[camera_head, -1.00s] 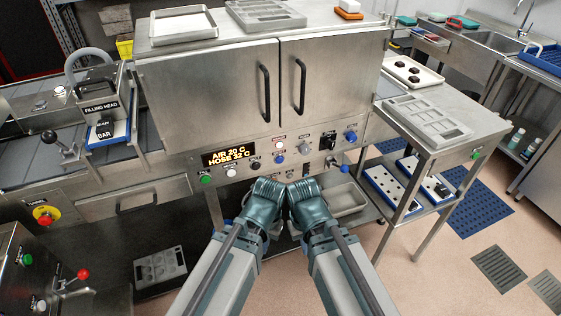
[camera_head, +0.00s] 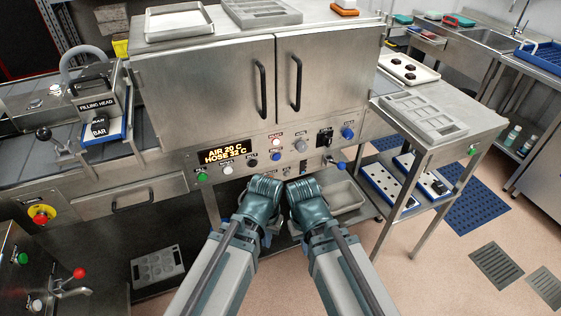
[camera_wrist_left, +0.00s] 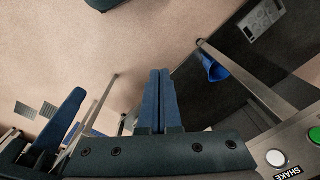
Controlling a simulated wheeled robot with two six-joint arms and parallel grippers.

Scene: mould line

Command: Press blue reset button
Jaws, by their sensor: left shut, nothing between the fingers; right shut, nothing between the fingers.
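The control panel runs below the cabinet doors. A blue button (camera_head: 276,155) sits at its middle, above and between my grippers. A second blue control (camera_head: 347,133) is further right, and a blue ball on a lever (camera_head: 341,166) sticks out below it. Labels are too small to tell which is the reset. My left gripper (camera_head: 266,184) is shut and empty, below the panel and apart from the buttons; it also shows shut in the left wrist view (camera_wrist_left: 160,75). My right gripper (camera_head: 301,186) is shut and empty beside it.
A lit display (camera_head: 221,154), a green button (camera_head: 202,177) and a white button (camera_head: 228,169) are on the panel's left. The white button, labelled SHAKE, shows in the left wrist view (camera_wrist_left: 275,158). A metal tray (camera_head: 340,196) lies below the panel's right. A side table (camera_head: 461,125) stands right.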

